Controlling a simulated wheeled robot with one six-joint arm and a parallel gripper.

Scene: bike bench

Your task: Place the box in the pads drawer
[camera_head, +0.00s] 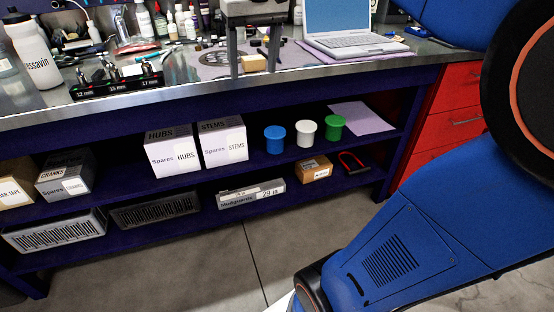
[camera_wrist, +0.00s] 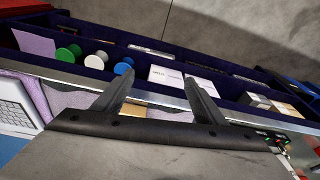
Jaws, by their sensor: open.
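A small tan box (camera_head: 253,63) lies on the bench top, at the edge of a grey mat with a round dark emblem. My gripper (camera_head: 253,72) points down over the bench with its two fingers apart, one on either side of the box in the picture. I cannot tell whether the fingers touch it. In the wrist view my gripper (camera_wrist: 159,82) is open, and a tan patch of the box (camera_wrist: 134,108) shows near the left finger, mostly hidden. Red drawers (camera_head: 462,75) stand at the right, looking closed; their labels are not readable and my arm hides part of them.
A laptop (camera_head: 350,42) sits right of my gripper. A socket rack (camera_head: 115,83) and a white bottle (camera_head: 34,55) stand at the left.

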